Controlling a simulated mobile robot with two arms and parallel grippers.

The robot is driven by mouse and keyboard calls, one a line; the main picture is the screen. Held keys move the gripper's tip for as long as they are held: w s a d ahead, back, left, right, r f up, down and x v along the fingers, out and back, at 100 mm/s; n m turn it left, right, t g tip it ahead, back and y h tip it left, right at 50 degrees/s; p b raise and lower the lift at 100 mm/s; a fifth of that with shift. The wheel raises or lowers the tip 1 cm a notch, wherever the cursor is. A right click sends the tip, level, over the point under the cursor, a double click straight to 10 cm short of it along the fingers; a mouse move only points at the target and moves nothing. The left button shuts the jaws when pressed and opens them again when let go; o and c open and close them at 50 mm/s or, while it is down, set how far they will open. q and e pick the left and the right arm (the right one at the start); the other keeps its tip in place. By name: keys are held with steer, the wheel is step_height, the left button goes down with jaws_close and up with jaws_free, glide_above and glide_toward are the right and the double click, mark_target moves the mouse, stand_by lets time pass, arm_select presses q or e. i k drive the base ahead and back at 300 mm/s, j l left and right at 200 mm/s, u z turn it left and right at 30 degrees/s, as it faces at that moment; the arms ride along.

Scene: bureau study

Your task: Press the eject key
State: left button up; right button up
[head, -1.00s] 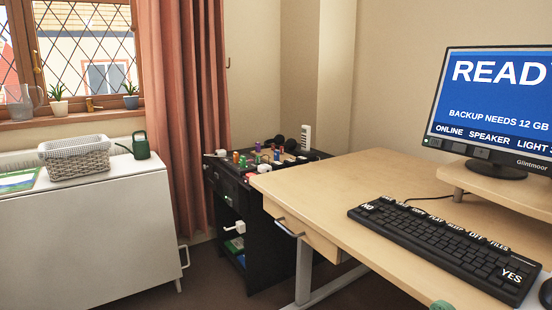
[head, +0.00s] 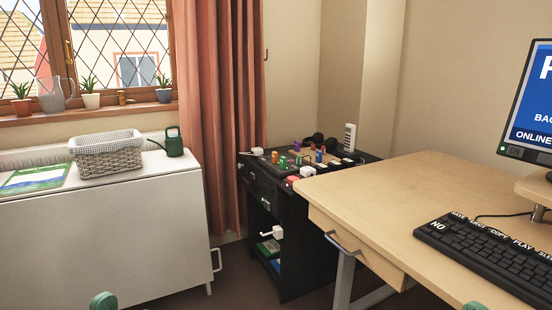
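The black keyboard (head: 490,250) lies on the wooden desk at the right, cut off by the right picture edge. A row of raised white-lettered labels runs along its far side. The eject key (head: 477,225) is the second label in that row, between the save key (head: 458,216) and the copy key (head: 499,234). The NO key (head: 436,226) is at the keyboard's left end. Only small teal rounded pieces, apparently of my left gripper (head: 103,300) and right gripper (head: 473,306), show at the bottom edge. Their fingers are hidden, and neither touches the keyboard.
The wooden desk (head: 390,205) has free room left of the keyboard. A monitor (head: 530,110) stands at the right edge. A black cabinet (head: 290,240) with small items is beyond the desk. A white cabinet (head: 110,235) with a basket (head: 107,158) and watering can (head: 172,143) is at the left.

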mark_target(476, 225)
steer(key=z, duration=1.35)
